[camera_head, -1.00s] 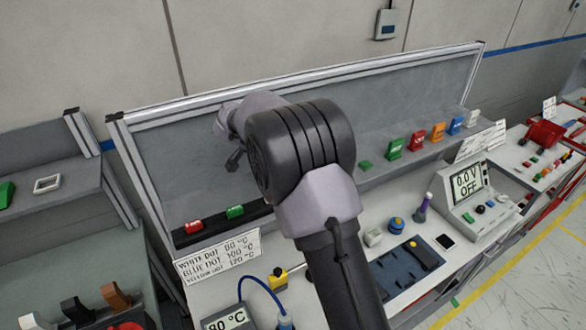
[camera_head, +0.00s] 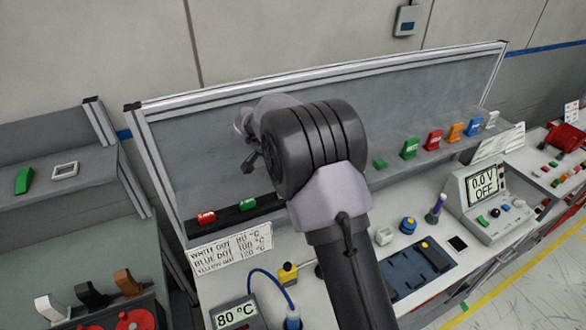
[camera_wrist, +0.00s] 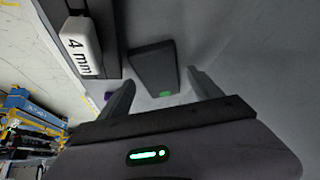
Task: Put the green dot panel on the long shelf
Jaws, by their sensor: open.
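The green dot panel (camera_wrist: 153,68) is a dark grey wedge-like plate with a green dot at its near end, in the middle of the wrist view. It lies or stands on a grey surface. My gripper (camera_wrist: 161,80) is open, with one finger to each side of the panel's dotted end; no contact shows. In the head view, my gripper (camera_head: 250,158) is partly seen in front of the grey back board, and my arm hides the panel. The long shelf (camera_head: 400,163) runs along the back board, its middle covered by my arm.
Red (camera_head: 206,217) and green (camera_head: 247,204) pieces sit in a black rack. Several coloured blocks stand at the shelf's right end. A meter (camera_head: 485,195) stands on the bench.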

